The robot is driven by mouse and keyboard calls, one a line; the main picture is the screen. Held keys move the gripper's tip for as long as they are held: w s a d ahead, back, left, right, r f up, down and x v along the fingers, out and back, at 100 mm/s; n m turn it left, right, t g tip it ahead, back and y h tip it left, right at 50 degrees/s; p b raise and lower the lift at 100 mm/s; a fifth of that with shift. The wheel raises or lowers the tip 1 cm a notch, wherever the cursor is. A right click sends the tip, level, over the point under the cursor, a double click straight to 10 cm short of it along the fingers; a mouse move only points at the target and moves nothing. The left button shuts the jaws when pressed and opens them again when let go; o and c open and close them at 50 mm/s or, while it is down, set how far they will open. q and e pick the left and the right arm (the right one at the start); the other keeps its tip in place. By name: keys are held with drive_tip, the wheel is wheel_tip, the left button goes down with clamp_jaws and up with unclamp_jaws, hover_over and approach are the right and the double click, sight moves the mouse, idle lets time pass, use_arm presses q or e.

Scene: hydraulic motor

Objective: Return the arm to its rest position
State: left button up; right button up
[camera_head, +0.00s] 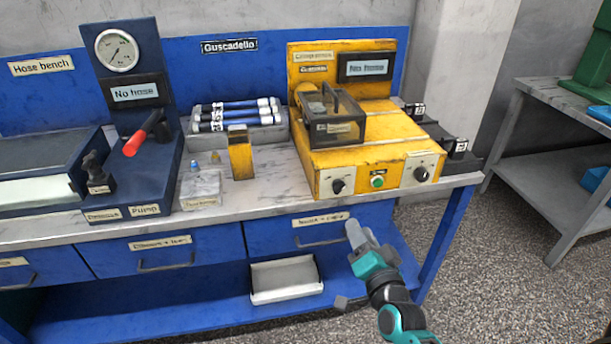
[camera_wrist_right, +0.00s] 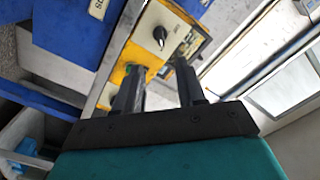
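My right arm comes in from the lower right in the head view. Its right gripper (camera_head: 356,232) is in front of the bench's right drawer, below the front edge of the worktop. In the right wrist view the two dark fingers of the right gripper (camera_wrist_right: 158,78) stand apart, with no object held between them. The yellow machine (camera_wrist_right: 165,28) shows beyond the fingers. My left gripper is in neither view.
The yellow machine (camera_head: 375,148) stands on the bench's right side. A hose rack (camera_head: 275,137), a yellow block (camera_head: 240,155) and a blue pump (camera_head: 150,185) stand left of it. A pale tray (camera_head: 286,278) sits on the lower shelf. Open floor (camera_head: 490,270) lies right.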

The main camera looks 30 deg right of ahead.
drive_tip(key=s+a+f+n+g+y, duration=0.6)
drive_tip(key=s+a+f+n, duration=0.5)
drive_tip(key=a+n, duration=0.3)
drive_tip(key=shift+s+g, duration=0.3)
drive_tip(key=shift+s, duration=0.45)
